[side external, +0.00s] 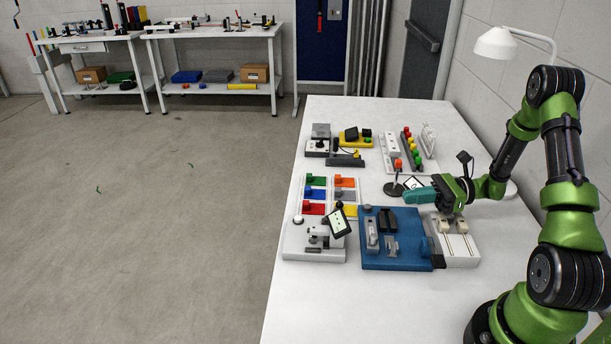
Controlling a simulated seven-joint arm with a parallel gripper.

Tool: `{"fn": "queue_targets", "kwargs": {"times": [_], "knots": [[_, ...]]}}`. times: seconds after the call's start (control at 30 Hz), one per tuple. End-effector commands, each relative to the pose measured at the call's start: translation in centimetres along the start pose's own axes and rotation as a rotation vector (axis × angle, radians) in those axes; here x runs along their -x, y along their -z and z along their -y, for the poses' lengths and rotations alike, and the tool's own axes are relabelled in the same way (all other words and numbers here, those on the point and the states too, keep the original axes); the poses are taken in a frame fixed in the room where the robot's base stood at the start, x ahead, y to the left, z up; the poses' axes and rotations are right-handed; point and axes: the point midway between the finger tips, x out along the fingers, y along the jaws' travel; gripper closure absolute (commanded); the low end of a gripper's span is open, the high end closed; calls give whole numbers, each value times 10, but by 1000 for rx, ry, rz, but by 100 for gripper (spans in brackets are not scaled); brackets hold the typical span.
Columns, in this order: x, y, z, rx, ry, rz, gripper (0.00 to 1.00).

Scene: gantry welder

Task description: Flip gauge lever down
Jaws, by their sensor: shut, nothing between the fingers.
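No part can be picked out for certain as the gauge lever at this size. A blue-based fixture (408,262) at the front of the table carries a black block (387,220) and small grey upright parts (372,233). To its left, a white-based fixture (300,250) carries a grey mechanism and a tilted dark display (340,222). My gripper (408,198), with teal fingers, is shut and empty. It points left, and in the picture its tips show just above the blue fixture's back edge. I cannot tell whether it touches anything.
A white slider panel (467,256) stands right of the blue fixture. Colored blocks (315,194) lie to the left. A black round-based stand (393,189) is close by the fingertips. Button panels (408,145) stand farther back. The table's far end is clear.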

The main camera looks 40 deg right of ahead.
Motion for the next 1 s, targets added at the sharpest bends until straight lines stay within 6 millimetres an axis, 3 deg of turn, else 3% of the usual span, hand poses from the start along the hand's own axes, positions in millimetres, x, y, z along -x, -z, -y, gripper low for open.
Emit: {"fn": "queue_targets", "kwargs": {"times": [0.27,0.7,1.0], "knots": [[-15,0,-1,0,-6,0,100],[-105,0,-2,0,-9,-1,100],[-138,0,-1,1,-4,-2,100]]}}
